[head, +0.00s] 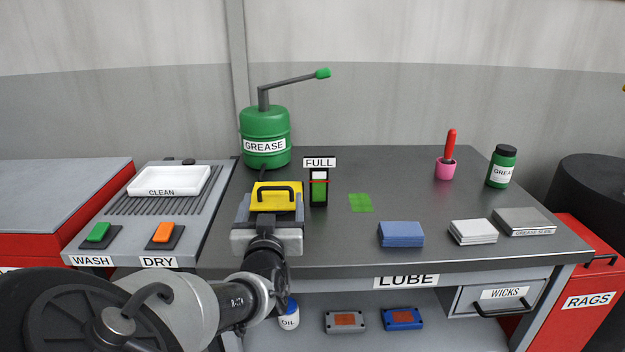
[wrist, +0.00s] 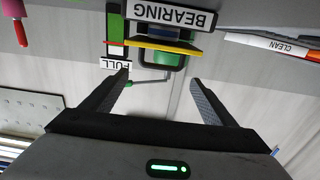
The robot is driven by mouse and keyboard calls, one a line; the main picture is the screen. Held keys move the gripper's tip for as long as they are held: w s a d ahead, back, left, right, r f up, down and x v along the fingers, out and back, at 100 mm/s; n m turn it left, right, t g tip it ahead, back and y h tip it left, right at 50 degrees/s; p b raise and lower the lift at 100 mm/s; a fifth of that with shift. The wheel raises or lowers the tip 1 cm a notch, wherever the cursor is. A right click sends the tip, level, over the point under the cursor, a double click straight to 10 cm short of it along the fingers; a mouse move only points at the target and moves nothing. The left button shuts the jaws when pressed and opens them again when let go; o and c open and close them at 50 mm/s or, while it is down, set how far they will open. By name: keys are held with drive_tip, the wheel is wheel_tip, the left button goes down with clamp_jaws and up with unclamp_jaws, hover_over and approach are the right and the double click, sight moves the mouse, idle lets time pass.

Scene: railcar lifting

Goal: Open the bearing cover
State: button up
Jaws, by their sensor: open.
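The bearing cover (head: 272,199) is a yellow lid with a black arched handle (head: 276,187). It lies shut on a grey bearing housing at the left of the bench in the head view. In the upside-down wrist view, the yellow cover edge (wrist: 152,46) shows beside the white BEARING label (wrist: 170,15). My gripper (wrist: 160,77) is open with nothing between its fingers. It is in front of the housing, apart from the cover.
A green grease pump (head: 264,135) stands behind the housing, and a FULL gauge (head: 319,184) stands close to its right. A white CLEAN tray (head: 168,181) and the WASH and DRY buttons lie left. The dark bench (head: 400,180) has free room right of a green patch.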

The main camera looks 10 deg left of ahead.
sight(275, 187)
drive_tip(key=b+x, duration=0.1)
drive_tip(key=x, duration=0.6)
drive_tip(key=shift+w+a, duration=0.1)
drive_tip(key=shift+w, duration=0.25)
